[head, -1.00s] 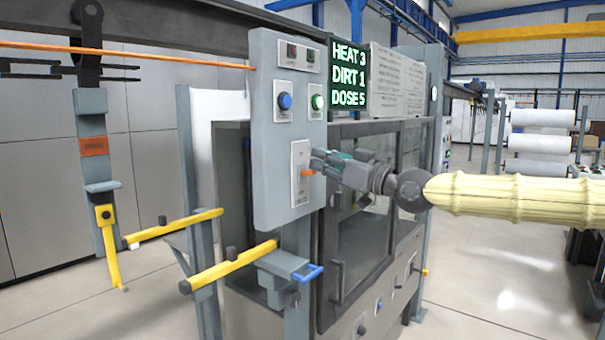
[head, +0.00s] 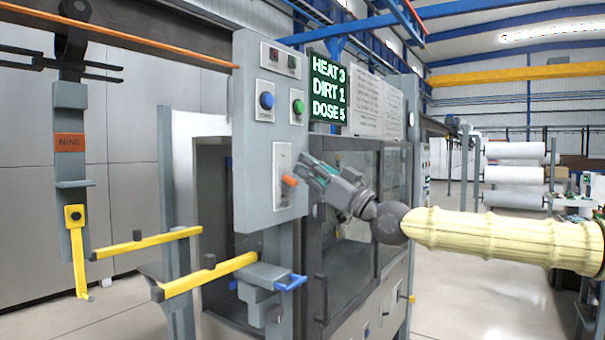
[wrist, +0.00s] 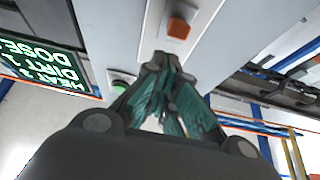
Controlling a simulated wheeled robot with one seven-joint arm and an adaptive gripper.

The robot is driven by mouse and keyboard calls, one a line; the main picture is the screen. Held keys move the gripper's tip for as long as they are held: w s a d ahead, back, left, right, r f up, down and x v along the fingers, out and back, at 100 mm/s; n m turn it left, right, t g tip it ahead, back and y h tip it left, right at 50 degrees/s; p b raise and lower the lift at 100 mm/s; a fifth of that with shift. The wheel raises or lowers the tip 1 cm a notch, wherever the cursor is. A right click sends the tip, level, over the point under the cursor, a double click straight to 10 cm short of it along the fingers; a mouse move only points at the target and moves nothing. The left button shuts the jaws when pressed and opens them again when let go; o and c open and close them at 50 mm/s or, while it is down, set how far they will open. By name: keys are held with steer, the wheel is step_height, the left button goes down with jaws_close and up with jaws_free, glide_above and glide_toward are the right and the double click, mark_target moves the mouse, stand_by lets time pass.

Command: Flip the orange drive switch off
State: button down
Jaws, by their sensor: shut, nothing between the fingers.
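The orange drive switch (head: 289,181) is a short lever on a pale plate low on the grey control panel (head: 255,185). In the head view it sticks out to the right and slants slightly down. In the wrist view the orange switch (wrist: 178,28) is near the top, in full sight. My gripper (head: 306,168) is shut and empty, just right of and above the lever. In the wrist view its closed fingertips (wrist: 160,60) are below the switch in the picture, with a small gap showing. I cannot tell the lever's exact set position.
Blue (head: 267,101) and green (head: 298,106) buttons sit above the switch; the green one is close to my fingers in the wrist view (wrist: 121,86). A display (head: 329,91) is to their right. Yellow arms (head: 210,275) and a hanging carrier (head: 70,180) stand left.

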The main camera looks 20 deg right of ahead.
steer(key=b+v, duration=0.1)
steer(key=v, duration=0.8)
steer(key=shift+d+r+b, duration=0.15)
steer(key=shift+d+b, duration=0.25)
steer(key=shift+d, duration=0.05)
steer(key=shift+s, duration=0.15)
